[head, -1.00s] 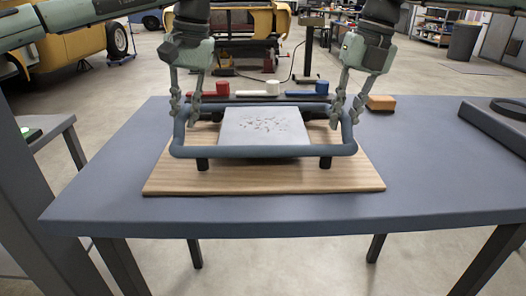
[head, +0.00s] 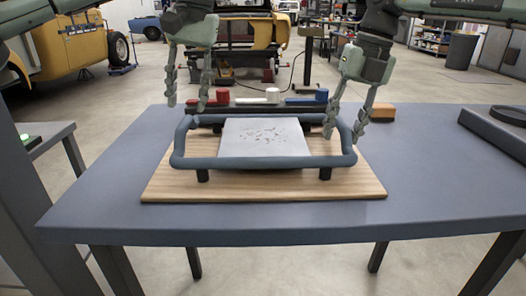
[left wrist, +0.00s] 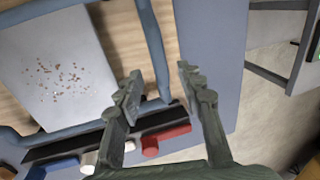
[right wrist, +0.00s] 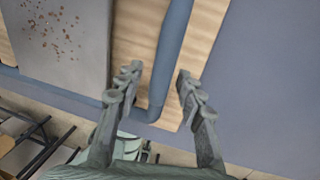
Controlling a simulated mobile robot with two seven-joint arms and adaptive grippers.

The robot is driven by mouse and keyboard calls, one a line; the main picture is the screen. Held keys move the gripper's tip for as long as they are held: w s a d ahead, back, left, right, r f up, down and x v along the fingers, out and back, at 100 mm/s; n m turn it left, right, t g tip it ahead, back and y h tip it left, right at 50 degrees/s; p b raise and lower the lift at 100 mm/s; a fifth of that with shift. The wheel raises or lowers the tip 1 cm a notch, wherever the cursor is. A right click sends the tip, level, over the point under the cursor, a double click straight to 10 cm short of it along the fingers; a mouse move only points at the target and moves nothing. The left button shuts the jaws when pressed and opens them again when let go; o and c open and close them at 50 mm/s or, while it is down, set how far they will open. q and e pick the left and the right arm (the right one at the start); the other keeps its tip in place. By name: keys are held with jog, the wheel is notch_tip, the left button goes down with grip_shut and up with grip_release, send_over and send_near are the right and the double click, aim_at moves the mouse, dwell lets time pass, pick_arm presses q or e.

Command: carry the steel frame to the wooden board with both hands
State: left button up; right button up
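The steel frame (head: 262,162), a blue-grey tube loop on short dark feet, stands on the wooden board (head: 264,187), with a light plate (head: 265,137) across its middle. My left gripper (head: 186,107) is open and empty, above and behind the frame's left end. In the left wrist view its fingers (left wrist: 157,85) are apart, with the frame's corner (left wrist: 155,45) beyond them. My right gripper (head: 343,138) is open by the frame's right end. In the right wrist view the frame's tube (right wrist: 172,50) runs between and beyond its spread fingers (right wrist: 157,82); contact cannot be told.
Behind the board lies a dark rack with red (head: 221,97), white (head: 272,96) and blue (head: 321,95) items. An orange-brown block (head: 381,112) and a dark tray (head: 497,125) are at the right. The blue-grey table (head: 110,205) is clear at left and front.

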jog(key=shift+r, duration=0.1)
pick_arm(q)
jog(key=r, duration=0.2)
jog(key=d+r, duration=0.1)
jog(key=r, duration=0.2)
jog(key=shift+r, duration=0.35)
pick_arm(e)
notch_tip(320, 180, up, 12)
jog(key=d, duration=0.2)
jog(key=shift+d+f, duration=0.15)
jog(key=shift+f, duration=0.05)
